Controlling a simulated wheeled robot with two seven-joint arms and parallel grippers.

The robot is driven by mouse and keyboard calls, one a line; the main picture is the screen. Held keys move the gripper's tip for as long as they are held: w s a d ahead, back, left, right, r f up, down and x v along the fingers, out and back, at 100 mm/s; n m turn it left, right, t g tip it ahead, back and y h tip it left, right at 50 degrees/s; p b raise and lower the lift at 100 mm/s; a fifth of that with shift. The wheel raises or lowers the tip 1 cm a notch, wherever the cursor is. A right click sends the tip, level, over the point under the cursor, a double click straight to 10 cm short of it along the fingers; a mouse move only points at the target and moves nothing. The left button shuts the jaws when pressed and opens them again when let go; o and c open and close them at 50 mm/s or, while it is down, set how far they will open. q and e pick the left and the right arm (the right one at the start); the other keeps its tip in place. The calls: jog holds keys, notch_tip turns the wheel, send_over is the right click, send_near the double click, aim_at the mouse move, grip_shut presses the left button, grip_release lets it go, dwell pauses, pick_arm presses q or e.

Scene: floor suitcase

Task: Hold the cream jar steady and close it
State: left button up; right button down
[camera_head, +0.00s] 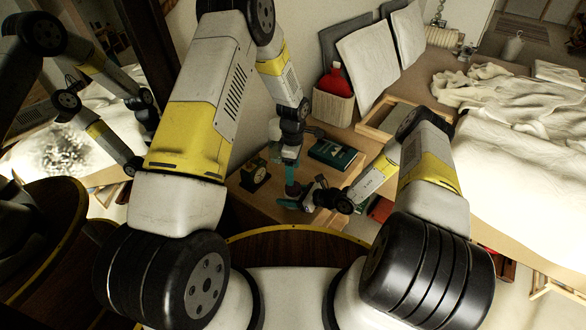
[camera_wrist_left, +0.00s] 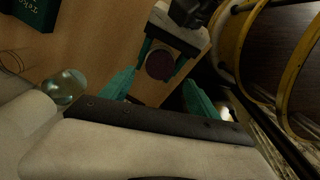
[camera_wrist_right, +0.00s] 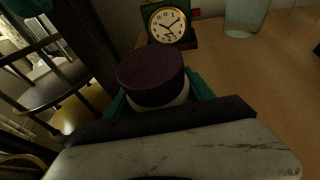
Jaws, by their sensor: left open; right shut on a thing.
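The cream jar shows in the right wrist view with a dark purple lid (camera_wrist_right: 151,75) on top of its pale body (camera_wrist_right: 170,98). My right gripper (camera_wrist_right: 157,96) is shut around the body, below the lid. In the left wrist view the round lid (camera_wrist_left: 159,66) faces the camera, between the right gripper's teal fingers. My left gripper (camera_wrist_left: 158,92) is open and empty, its fingertips spread a short way from the lid. In the head view the jar (camera_head: 292,188) is small and partly hidden by both grippers. How tightly the lid sits cannot be told.
A clock (camera_head: 255,173) stands close left of the jar on the wooden desk (camera_head: 262,206). A dark green book (camera_head: 333,153) lies to the right. A clear glass (camera_wrist_right: 243,17) stands near the clock. A box with a red bottle (camera_head: 334,97) is farther back.

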aim_at(293, 196)
pick_arm(q)
notch_tip(293, 196, down, 7)
jog(key=shift+f, duration=0.15)
dwell(0.4)
jog(key=c, duration=1.5)
jog(key=shift+o, duration=0.2)
jog(key=m, duration=0.5)
jog(key=shift+m, duration=0.4)
jog(key=m, duration=0.4)
jog(key=shift+m, duration=0.3)
jog(key=m, duration=0.3)
